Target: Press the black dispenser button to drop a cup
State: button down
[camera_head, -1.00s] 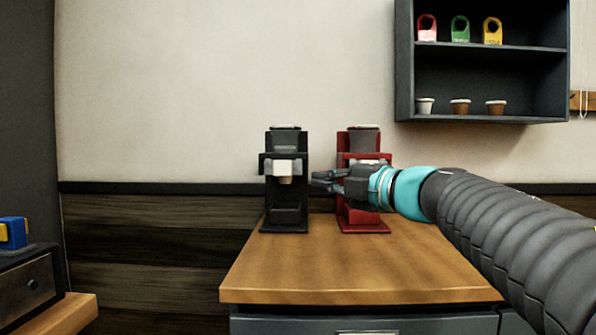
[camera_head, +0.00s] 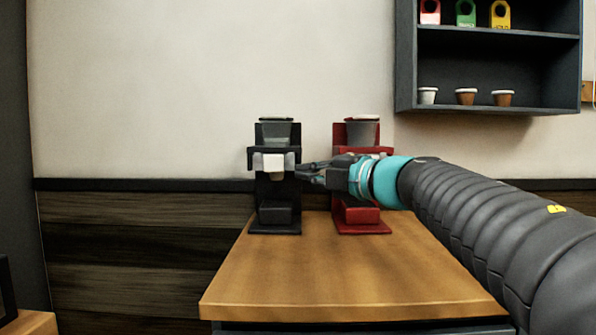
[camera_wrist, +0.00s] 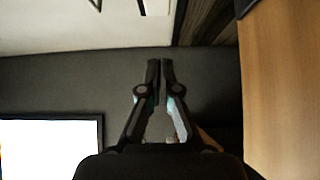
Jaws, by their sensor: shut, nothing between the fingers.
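The black machine (camera_head: 278,215) stands upright at the back of the wooden counter, with a pale block (camera_head: 273,163) on its upper front. A red machine (camera_head: 362,215) stands to its right, partly hidden by my gripper. My gripper (camera_head: 302,172) points left, its fingers together and empty. In the head view its tips overlap the black machine's right edge at about the pale block's height; I cannot tell whether they touch. The wrist view shows the closed fingertips (camera_wrist: 160,66) with nothing between them. I cannot make out a separate black button.
The wooden counter (camera_head: 330,270) is clear in front of the machines. A dark wall shelf (camera_head: 480,72) at upper right holds small cups (camera_head: 466,97) and coloured tags (camera_head: 466,14). A bright framed panel (camera_wrist: 50,145) shows in the wrist view.

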aim_at(269, 165)
jog(key=shift+w+d+p+x, duration=0.1)
jog(key=shift+w+d+x, duration=0.25)
jog(key=shift+x, duration=1.5)
jog(key=shift+w+d+p+x, duration=0.15)
jog(key=shift+w+d+x, duration=0.15)
jog(key=shift+x, duration=1.55)
jog(key=shift+w+d+p+x, duration=0.1)
jog(key=shift+w+d+x, duration=0.25)
jog(key=shift+x, duration=1.5)
jog(key=shift+a, duration=0.1)
